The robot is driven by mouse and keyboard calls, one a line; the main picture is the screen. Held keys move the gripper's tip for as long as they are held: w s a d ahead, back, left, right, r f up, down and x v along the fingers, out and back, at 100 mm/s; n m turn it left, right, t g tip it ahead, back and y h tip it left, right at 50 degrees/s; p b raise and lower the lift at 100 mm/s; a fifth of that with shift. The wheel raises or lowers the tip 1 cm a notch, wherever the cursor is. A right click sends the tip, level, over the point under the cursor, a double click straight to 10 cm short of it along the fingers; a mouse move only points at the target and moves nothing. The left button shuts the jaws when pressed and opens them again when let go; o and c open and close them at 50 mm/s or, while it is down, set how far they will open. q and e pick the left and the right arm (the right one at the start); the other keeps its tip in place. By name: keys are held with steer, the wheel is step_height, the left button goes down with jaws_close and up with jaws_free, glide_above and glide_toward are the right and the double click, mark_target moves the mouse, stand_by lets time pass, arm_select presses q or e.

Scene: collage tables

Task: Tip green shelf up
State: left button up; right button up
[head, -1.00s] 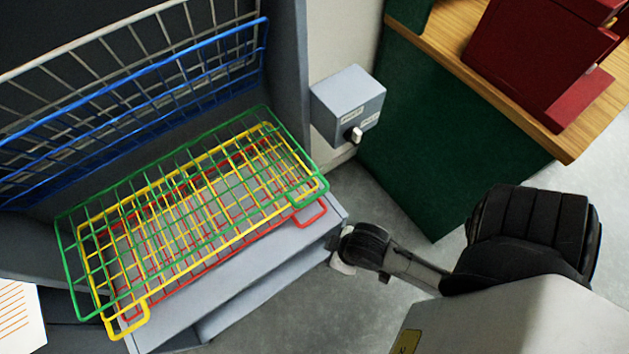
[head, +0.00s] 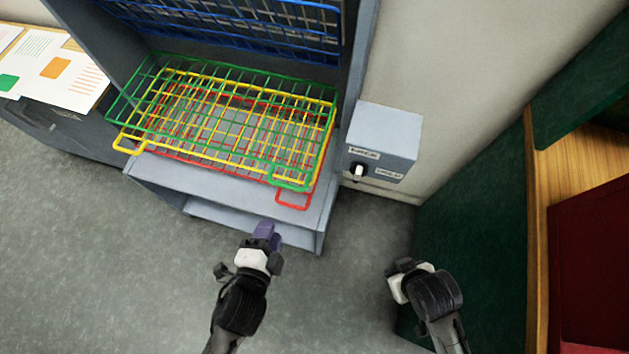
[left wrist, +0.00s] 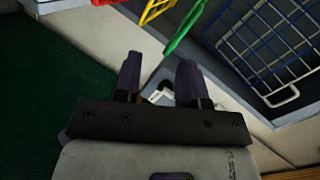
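The green wire shelf (head: 228,112) lies lowered, roughly flat, above a yellow wire shelf (head: 130,146) and a red wire shelf (head: 293,204) in the grey cabinet. Its front handle (head: 291,187) sticks out at the front right; part of the green wire also shows in the left wrist view (left wrist: 184,28). My left gripper (head: 264,232) is in front of the cabinet's front edge, apart from the green shelf. Its two purple fingers stand apart and empty in the left wrist view (left wrist: 158,78). My right gripper (head: 398,278) is farther right; its fingers are not clear.
A blue wire shelf (head: 240,33) stands tipped up at the back of the cabinet. A grey switch box (head: 388,135) is on the wall right of the cabinet. A green panel (head: 465,250) stands at the right. The grey floor (head: 120,260) in front is open.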

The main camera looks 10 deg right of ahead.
arm_select(q)
steer(key=shift+w+d+f+m+t+h+b, duration=0.2)
steer(key=shift+w+d+m+b, duration=0.65)
steer(key=shift+w, duration=1.25)
steer(key=shift+w+d+f+m+t+h+b, duration=0.15)
steer(key=shift+w+d+m+h+b, duration=0.35)
steer(key=shift+w+d, duration=1.2)
steer(key=shift+w+d+m+t+h+b, duration=0.15)
steer(key=shift+w+d+m+b, duration=0.55)
steer(key=shift+w, duration=1.85)
arm_select(e)
steer(key=shift+w+a+f, duration=0.15)
steer(key=shift+a+f, duration=0.1)
steer(key=shift+f, duration=0.75)
steer(key=shift+w+a+f, duration=0.1)
steer(key=shift+a+f, duration=0.1)
steer(key=shift+f, duration=0.75)
arm_select(q)
steer(key=shift+a, duration=0.2)
steer(key=shift+c, duration=0.5)
steer(key=c, duration=0.6)
steer(key=shift+f, duration=0.15)
jaws_close()
arm_select(e)
steer(key=shift+d, duration=0.1)
